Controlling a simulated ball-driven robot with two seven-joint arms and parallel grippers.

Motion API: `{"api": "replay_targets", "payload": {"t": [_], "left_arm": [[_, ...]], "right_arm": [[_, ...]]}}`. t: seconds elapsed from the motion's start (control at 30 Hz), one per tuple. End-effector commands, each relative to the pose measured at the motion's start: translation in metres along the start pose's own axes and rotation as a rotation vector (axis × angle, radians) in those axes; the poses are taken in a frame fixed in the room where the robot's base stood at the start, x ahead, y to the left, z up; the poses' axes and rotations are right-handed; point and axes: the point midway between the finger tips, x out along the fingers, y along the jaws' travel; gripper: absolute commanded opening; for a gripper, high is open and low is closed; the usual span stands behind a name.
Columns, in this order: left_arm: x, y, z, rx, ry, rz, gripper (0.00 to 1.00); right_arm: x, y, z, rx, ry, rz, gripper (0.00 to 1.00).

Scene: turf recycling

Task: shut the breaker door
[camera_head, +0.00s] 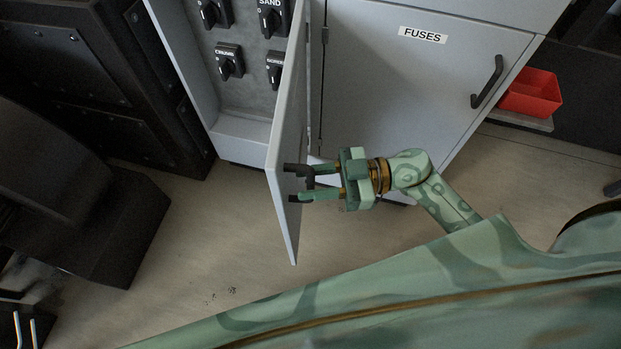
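The breaker door (288,125) is a light grey panel standing open, seen nearly edge-on, swung out from the grey cabinet. Behind it the open compartment shows black rotary switches (229,61) on a grey back panel. My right gripper (299,183) is at the lower part of the door, on its right side. Its two dark-tipped fingers are spread apart, with a dark handle (309,177) between them. The fingertips overlap the door panel in the picture; whether they touch it I cannot tell. My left gripper is not in view.
To the right is a closed cabinet door labelled FUSES (422,35) with a black handle (487,82). A red bin (531,94) sits further right. Dark equipment (75,70) stands on the left. The floor (215,235) below the open door is clear.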

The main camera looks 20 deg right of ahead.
Motion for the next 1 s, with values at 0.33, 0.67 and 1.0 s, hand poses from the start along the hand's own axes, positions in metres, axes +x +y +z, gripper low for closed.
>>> {"api": "replay_targets", "payload": {"t": [0.33, 0.67, 1.0], "left_arm": [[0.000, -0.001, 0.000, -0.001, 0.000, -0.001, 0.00], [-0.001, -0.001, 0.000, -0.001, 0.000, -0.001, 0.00], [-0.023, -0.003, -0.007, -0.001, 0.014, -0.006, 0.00]], "right_arm": [[0.004, 0.000, 0.000, -0.002, -0.001, 0.000, 0.30], [0.005, 0.001, -0.001, -0.001, 0.000, 0.004, 0.00], [0.039, 0.007, -0.004, -0.002, 0.005, 0.093, 0.00]]}}
